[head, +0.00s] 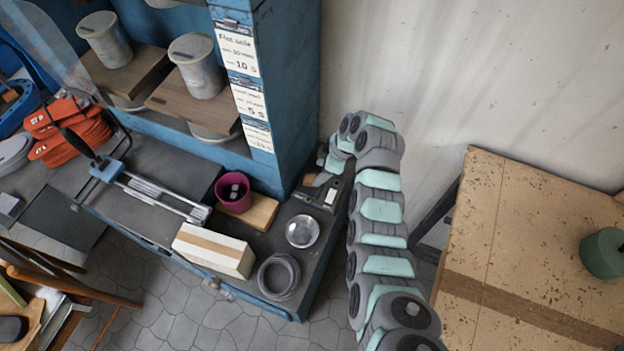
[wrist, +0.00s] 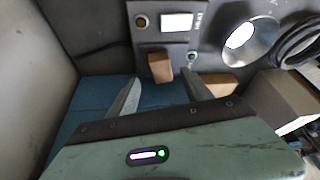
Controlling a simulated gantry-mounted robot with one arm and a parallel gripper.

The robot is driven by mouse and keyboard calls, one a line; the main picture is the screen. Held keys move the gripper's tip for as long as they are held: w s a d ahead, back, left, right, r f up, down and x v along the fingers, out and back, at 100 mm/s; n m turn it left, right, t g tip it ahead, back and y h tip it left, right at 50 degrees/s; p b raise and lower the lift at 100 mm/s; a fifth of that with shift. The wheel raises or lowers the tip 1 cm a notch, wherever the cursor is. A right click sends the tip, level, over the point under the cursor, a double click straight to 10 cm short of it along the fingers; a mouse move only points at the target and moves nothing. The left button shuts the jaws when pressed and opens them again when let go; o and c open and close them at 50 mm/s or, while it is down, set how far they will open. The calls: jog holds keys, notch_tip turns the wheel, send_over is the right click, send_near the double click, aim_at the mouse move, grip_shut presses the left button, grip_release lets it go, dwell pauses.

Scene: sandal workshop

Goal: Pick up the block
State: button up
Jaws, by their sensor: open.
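A small brown wooden block (wrist: 160,67) shows in the wrist view, at the edge of a dark grey device with a light display. My gripper (wrist: 161,78) is open, with one finger on each side of the block's place in the picture. No contact between fingers and block shows, and I cannot tell the exact gap in depth. In the head view my arm bends over toward the dark device (head: 322,192) at the bench's back end.
A steel bowl (head: 301,231), grey coiled ring (head: 279,277), cream box with a brown stripe (head: 213,250) and magenta cup (head: 234,193) on a wooden board (head: 262,212) crowd the bench. A blue shelf post (head: 277,90) stands close to my arm, with the wall behind.

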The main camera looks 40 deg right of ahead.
aim_at(313, 178)
jog(key=shift+x, duration=2.25)
jog(key=shift+a, duration=0.2)
grip_shut()
